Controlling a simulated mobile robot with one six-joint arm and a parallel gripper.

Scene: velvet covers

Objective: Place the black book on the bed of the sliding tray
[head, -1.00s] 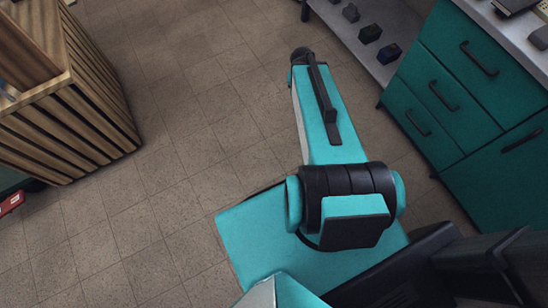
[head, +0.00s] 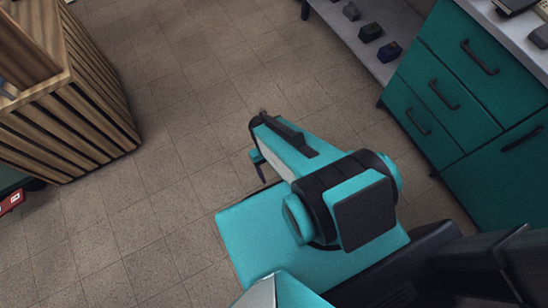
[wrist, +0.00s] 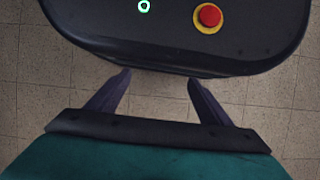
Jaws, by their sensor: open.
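My gripper shows in the wrist view (wrist: 158,83) with its two dark fingers apart and nothing between them. It points down over the tiled floor, close to the dark front edge of my own base. In the head view my teal arm is folded in near my body, and the gripper is mostly hidden under it. I cannot make out the black book for certain. A dark flat item (head: 514,5) with a pale edge lies on the counter at the top right, cut off by the frame. I cannot identify the sliding tray in either view.
A teal drawer cabinet (head: 452,103) with black handles and a grey top stands at the right. A low grey shelf (head: 358,48) beside it holds several small dark blocks. A slatted wooden unit (head: 70,100) stands at the left. The tiled floor (head: 190,110) between them is clear.

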